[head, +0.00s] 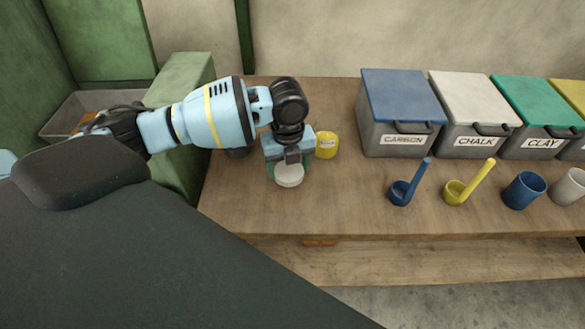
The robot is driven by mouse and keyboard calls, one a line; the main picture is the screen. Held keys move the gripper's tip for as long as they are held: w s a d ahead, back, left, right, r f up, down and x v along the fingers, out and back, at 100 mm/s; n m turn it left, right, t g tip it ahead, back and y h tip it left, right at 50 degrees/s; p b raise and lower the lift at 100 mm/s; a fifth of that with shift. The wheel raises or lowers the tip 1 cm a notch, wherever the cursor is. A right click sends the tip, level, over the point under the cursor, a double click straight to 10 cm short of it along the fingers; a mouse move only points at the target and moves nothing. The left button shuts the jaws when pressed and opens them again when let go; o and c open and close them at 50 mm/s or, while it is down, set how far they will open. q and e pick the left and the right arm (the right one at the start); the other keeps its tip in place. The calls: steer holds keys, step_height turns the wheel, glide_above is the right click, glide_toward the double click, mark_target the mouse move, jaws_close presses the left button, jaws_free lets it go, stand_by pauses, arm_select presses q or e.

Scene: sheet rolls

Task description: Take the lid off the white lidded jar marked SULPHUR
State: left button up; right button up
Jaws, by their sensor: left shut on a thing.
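A small white jar with a round white lid (289,174) is at the left part of the wooden table. My left gripper (289,170) points down over it, with one finger on each side, shut on the white lid. The gripper hides the back of the jar, and no marking on it can be read from here. I cannot tell whether the lid still sits on the jar or is slightly raised. My right gripper is not in view.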

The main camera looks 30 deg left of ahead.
mark_target(292, 170)
arm_select(q)
steer(key=shift+w+a, duration=0.2)
steer(key=shift+w, duration=0.55)
steer(key=shift+w+a+f, duration=0.1)
steer(key=shift+w+a, duration=0.05)
steer(key=shift+w, duration=0.35)
step_height(292, 170, down, 3)
steer(key=shift+s+f, duration=0.1)
steer(key=shift+f, duration=0.1)
steer(key=shift+f, duration=0.25)
steer(key=o, duration=1.1)
steer(key=shift+r, duration=0.1)
